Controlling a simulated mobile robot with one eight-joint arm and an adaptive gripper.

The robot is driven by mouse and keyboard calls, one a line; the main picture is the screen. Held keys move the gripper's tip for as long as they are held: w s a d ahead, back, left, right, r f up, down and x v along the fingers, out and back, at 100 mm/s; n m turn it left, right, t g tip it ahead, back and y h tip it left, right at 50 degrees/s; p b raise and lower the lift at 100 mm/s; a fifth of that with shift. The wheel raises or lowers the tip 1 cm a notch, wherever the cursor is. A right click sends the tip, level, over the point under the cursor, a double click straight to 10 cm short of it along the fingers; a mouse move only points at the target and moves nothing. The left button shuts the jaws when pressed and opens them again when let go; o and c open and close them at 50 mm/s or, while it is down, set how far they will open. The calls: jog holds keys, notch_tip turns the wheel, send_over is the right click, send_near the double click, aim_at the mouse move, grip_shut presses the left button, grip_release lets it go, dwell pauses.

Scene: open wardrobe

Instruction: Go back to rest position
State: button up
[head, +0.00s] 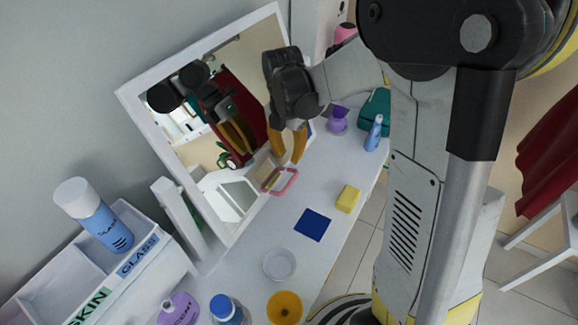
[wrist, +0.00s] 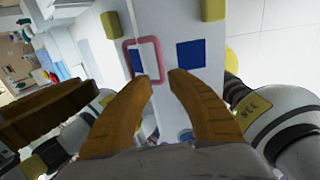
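My gripper (head: 289,146) hangs above the far part of the white table (head: 240,240), in front of the mirror. Its two orange-brown fingers are apart with nothing between them. In the wrist view, the open fingers (wrist: 161,78) point toward the table, with a pink frame (wrist: 127,44) and a blue square (wrist: 190,54) beyond the tips. The arm reaches in from the right side of the head view. In the head view, the pink frame (head: 292,177) lies on the table just below the fingers, apart from them as far as I can tell.
The large mirror (head: 213,110) stands close behind my gripper. A labelled bin (head: 150,252) is at left.

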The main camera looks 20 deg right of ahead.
jog(key=shift+r, duration=0.65)
jog(key=s+a+r+m+t, duration=0.2)
jog(key=s+r+m+t, duration=0.2)
jog(key=s+m, duration=0.3)
jog(key=s+a+r+m+t, duration=0.2)
jog(key=s+r+m, duration=0.3)
jog(key=m, duration=1.3)
jog(key=s+t, duration=0.1)
jog(key=s, duration=0.2)
jog(key=shift+r+t+b, duration=0.15)
jog(key=shift+t+b, duration=0.25)
